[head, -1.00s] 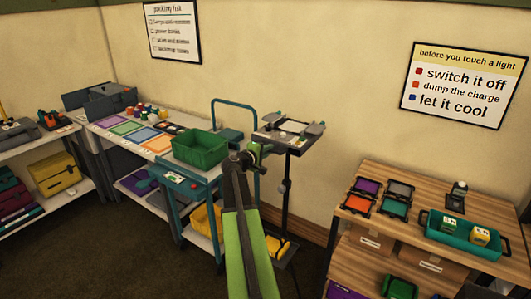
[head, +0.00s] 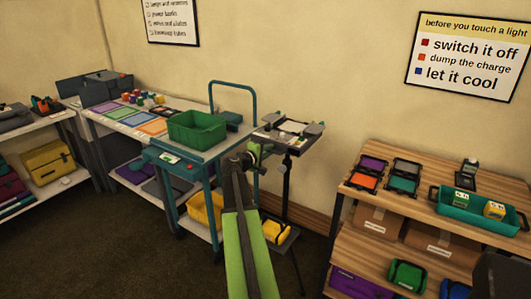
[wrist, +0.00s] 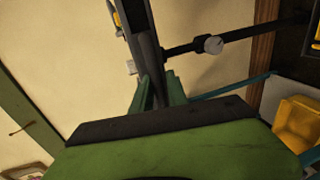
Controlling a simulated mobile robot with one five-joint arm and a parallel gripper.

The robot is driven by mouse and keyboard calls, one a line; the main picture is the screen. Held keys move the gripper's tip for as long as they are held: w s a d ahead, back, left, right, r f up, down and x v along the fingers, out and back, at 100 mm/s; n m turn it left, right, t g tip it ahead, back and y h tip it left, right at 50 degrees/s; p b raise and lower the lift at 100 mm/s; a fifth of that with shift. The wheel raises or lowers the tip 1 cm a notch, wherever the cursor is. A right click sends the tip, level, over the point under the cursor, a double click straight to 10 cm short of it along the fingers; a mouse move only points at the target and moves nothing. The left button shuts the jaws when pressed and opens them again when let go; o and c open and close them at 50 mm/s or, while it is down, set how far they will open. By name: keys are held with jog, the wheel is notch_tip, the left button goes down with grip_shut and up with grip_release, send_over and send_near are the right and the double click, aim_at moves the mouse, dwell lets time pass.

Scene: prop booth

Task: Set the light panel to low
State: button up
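A dark, flat panel-like unit with a pale patch and small knobs (head: 288,131) sits on top of a black stand near the middle of the head view. It looks like the light panel, but its setting is too small to read. My gripper (head: 253,150) is at its near left in the head view and appears apart from it.
A teal cart (head: 215,150) carries a green bin (head: 197,128) left of the stand. A wooden shelf unit (head: 385,196) with coloured panels and a teal tray (head: 453,209) stands right. A yellow item (head: 277,232) is low by the stand. Dark floor lies open at front left.

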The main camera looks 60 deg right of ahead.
jog(key=o, duration=0.4)
jog(key=shift+d+f, duration=0.15)
jog(key=shift+f, duration=0.05)
jog(key=shift+c, duration=0.2)
jog(key=shift+r, duration=0.1)
jog(key=p+v, duration=0.3)
jog(key=v, duration=1.4)
jog(key=shift+a+p, duration=0.25)
jog(key=shift+p, duration=0.1)
